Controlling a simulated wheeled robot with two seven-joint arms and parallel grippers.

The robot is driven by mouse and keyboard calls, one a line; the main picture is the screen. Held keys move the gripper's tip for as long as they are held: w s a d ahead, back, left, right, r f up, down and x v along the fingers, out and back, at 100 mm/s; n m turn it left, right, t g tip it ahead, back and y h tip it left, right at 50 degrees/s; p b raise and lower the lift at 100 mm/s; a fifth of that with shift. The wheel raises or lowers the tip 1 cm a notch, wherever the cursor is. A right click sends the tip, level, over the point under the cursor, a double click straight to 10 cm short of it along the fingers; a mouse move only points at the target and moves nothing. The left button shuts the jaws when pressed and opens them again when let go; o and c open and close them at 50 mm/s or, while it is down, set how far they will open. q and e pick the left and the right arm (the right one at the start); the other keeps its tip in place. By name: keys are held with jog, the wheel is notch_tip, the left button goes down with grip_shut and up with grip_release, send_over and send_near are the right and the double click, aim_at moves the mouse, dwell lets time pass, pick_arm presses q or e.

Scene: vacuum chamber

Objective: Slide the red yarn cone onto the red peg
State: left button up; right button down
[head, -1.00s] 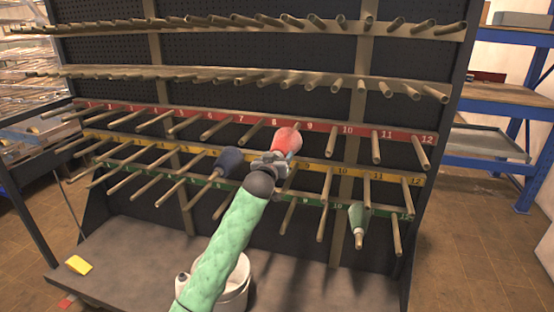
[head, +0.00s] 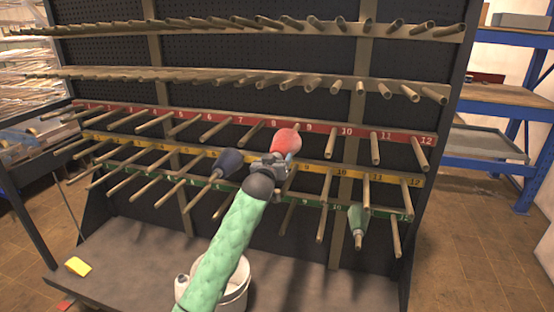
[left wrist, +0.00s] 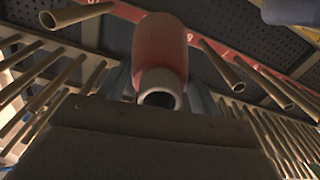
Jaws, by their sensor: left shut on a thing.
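The red yarn cone (head: 287,139) is held in my left gripper (head: 277,161) in front of the red strip (head: 350,132), between the numbers 8 and 9. In the left wrist view the cone (left wrist: 162,50) points away from me, with the open end of its pale tube (left wrist: 160,97) towards the camera. The tube's inside is dark and no peg tip shows in it. The red-row peg behind the cone is hidden, so I cannot tell whether the cone is around it. Other bare red-row pegs, such as one under number 10 (head: 333,143), stick out nearby. My right gripper is not in view.
A dark blue cone (head: 228,163) sits on a peg just left of my gripper. A green cone (head: 357,220) is on a lower peg to the right. A white bucket (head: 236,296) and a yellow block (head: 78,266) are below. Bare pegs crowd the rack.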

pick_arm(q)
jog(key=shift+r, duration=0.1)
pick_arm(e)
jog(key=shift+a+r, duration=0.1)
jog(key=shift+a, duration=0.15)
